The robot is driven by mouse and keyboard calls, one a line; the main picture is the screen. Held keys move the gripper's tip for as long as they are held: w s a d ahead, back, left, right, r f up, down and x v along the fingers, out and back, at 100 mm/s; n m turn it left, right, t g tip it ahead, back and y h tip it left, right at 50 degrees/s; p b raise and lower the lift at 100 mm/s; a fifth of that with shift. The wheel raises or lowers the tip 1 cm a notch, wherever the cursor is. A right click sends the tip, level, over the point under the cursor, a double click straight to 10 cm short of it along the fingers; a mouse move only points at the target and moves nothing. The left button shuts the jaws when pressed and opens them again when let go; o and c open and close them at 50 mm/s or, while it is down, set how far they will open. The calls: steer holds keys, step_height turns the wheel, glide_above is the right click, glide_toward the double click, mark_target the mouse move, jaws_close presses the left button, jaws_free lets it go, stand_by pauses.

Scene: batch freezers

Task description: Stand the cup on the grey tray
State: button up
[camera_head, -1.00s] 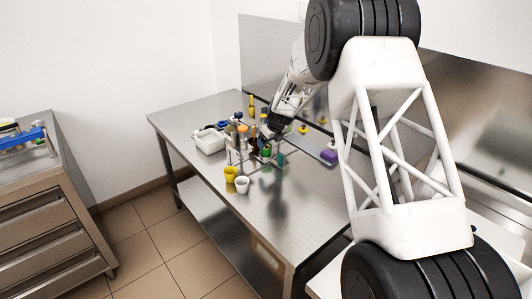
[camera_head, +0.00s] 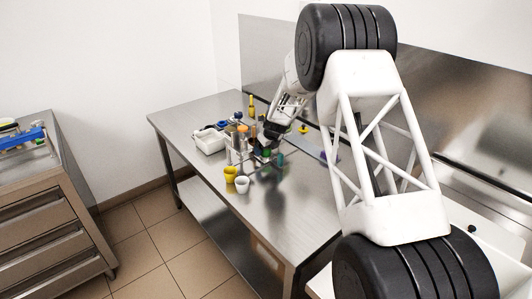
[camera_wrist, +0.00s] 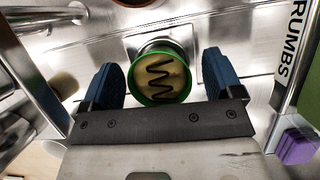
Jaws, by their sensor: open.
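A green-rimmed cup (camera_wrist: 160,77) with a cream-coloured top and a dark zigzag on it stands between the two blue fingers of my gripper (camera_wrist: 161,72) in the wrist view. There is space between each finger and the cup, so the gripper is open around it and does not hold it. In the head view my gripper (camera_head: 266,142) is low over the crowded middle of the table, with a small green spot of the cup (camera_head: 266,153) below it. A flat grey tray (camera_head: 316,146) lies to the right, partly hidden by my arm.
A yellow cup (camera_head: 231,174) and a white cup (camera_head: 242,185) stand in front. A white bin (camera_head: 209,143) and a metal rack with bottles are at the left, close to my gripper. A purple block (camera_wrist: 297,147) shows at the right in the wrist view. The table's front is clear.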

stand_by(0.3)
steer(key=c, duration=1.1)
steer(key=shift+r, duration=0.15)
steer(key=shift+r, duration=4.9)
